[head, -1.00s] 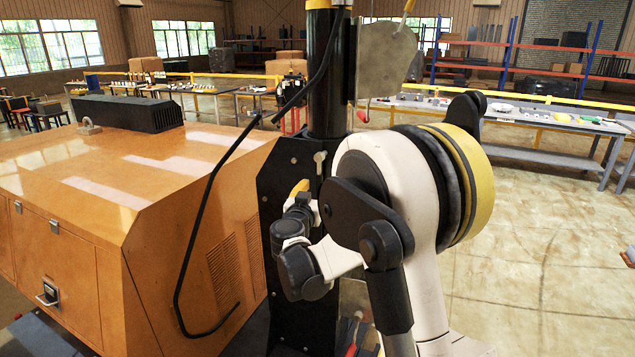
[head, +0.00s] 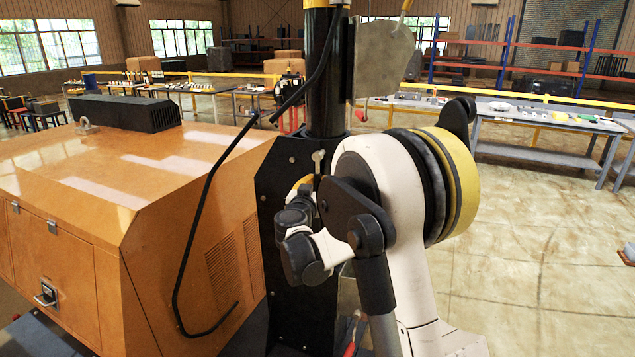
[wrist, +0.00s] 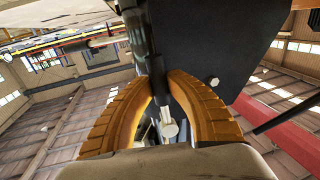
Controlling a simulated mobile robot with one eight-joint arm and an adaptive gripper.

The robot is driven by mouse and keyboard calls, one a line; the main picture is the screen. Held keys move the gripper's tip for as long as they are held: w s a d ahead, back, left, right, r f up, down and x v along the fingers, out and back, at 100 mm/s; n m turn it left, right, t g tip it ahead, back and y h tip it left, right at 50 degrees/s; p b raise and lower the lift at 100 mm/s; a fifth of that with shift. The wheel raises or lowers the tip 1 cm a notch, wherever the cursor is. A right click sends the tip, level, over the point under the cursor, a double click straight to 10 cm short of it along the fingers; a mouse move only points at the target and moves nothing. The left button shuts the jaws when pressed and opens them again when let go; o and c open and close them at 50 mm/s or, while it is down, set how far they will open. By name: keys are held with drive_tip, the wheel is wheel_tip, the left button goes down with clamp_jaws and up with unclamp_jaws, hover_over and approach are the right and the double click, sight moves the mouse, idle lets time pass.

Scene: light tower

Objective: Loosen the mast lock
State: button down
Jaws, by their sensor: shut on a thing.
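The mast lock appears as a small pale handle (head: 318,157) on the black plate of the mast (head: 325,80) in the head view. In the wrist view, a light stem with a rounded end (wrist: 168,128) shows between my fingers. My gripper (head: 307,181) is just below the handle in the head view, with its yellow finger partly hidden by my wrist. In the wrist view my gripper's two orange fingers (wrist: 161,85) arch around the stem and are shut on it near their tips. The exact contact is partly hidden.
An orange generator housing (head: 60,200) stands close on the left. A black bent cable or rod (head: 207,190) hangs in front of it. A metal plate (head: 384,60) sits beside the mast. Grey workbenches (head: 540,120) stand behind, with open floor at right.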

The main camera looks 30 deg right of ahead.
drive_tip(key=shift+s, duration=0.1)
drive_tip(key=s+d+r+n+g+p, duration=0.1)
drive_tip(key=s+d+r+n+g, duration=0.1)
drive_tip(key=n, duration=0.5)
drive_tip(key=s+d+r+n+g+p, duration=0.1)
drive_tip(key=s+d+r+n, duration=0.1)
drive_tip(key=r+n, duration=0.3)
drive_tip(key=shift+s+d+r+n+g+h+p, duration=0.35)
drive_tip(key=shift+s+n, duration=0.45)
drive_tip(key=shift+n, duration=1)
drive_tip(key=c, duration=1.3)
unclamp_jaws()
drive_tip(key=shift+a, duration=0.1)
drive_tip(key=v, duration=1.2)
